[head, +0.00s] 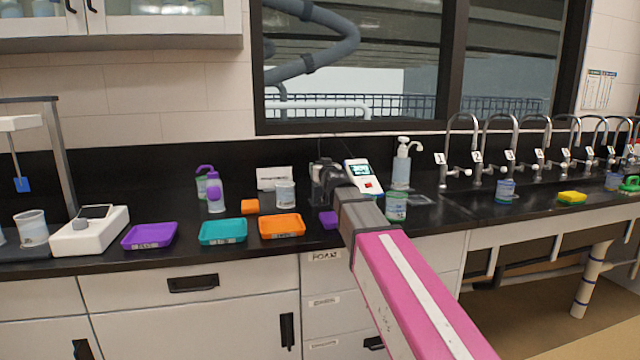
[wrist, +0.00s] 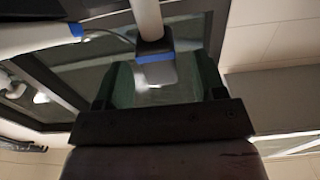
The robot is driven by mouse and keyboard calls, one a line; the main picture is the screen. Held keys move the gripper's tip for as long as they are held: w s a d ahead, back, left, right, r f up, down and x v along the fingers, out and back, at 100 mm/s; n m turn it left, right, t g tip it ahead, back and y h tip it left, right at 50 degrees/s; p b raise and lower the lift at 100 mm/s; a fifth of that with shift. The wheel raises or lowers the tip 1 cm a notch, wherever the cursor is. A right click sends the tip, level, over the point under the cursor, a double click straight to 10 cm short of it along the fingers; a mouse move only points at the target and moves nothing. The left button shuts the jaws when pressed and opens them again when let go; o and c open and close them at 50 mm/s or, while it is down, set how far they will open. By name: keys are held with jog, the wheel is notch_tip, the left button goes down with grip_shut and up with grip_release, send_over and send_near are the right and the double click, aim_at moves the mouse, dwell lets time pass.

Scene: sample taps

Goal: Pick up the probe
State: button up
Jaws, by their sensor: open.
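In the wrist view a white rod with a blue band and a grey end, which looks like the probe (wrist: 154,50), reaches down from the top edge. Its grey end lies between the two dark green fingers of my gripper (wrist: 164,80). The fingers are apart; I cannot tell whether either touches it. In the head view my gripper (head: 325,183) is over the counter, just left of a white handheld meter (head: 364,177) with a screen and red button. I cannot make out the probe there; my gripper and arm cover that spot.
Another white part with a blue end (wrist: 40,38) and a thin cable shows in the wrist view. Near my gripper are a beaker (head: 285,194), an orange tray (head: 282,226), a pump bottle (head: 401,170) and a green-labelled cup (head: 396,207). Numbered taps (head: 476,150) line the right.

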jog(key=x, duration=0.4)
jog(key=shift+w, duration=0.2)
jog(key=shift+s, duration=0.1)
jog(key=c, duration=1)
jog(key=shift+o, duration=0.2)
